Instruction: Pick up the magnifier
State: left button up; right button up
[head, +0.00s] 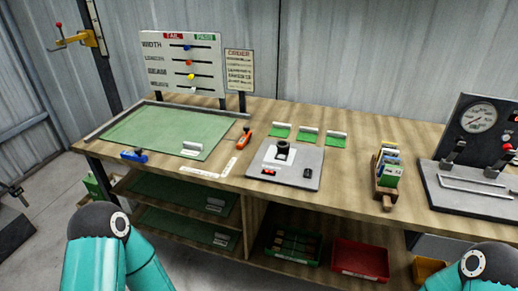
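A small black round item that looks like the magnifier (283,149) stands on a white patch near the back of a grey plate (300,177). The plate lies on the middle of the wooden workbench (232,189). The magnifier looks upright, and nothing touches it from above. It is small in the picture, so its lens is hard to make out. Only teal and black links of my two arms show, at the bottom left and bottom right. Neither gripper is in view.
A red item (269,172) and a black item (308,173) lie on the plate's front. An orange tool (244,138) lies to its left, beyond it a green mat (140,128). A card holder (383,190) and gauge device (480,160) stand right. Bins sit below.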

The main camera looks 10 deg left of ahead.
aim_at(283, 147)
jog(key=u, duration=0.05)
jog(key=i, duration=0.2)
jog(key=u, duration=2.55)
jog(key=k, duration=1.5)
jog(key=u, duration=1.6)
jog(key=i, duration=0.1)
jog(key=z, duration=2.95)
jog(key=i, duration=1)
jog(key=u, duration=0.1)
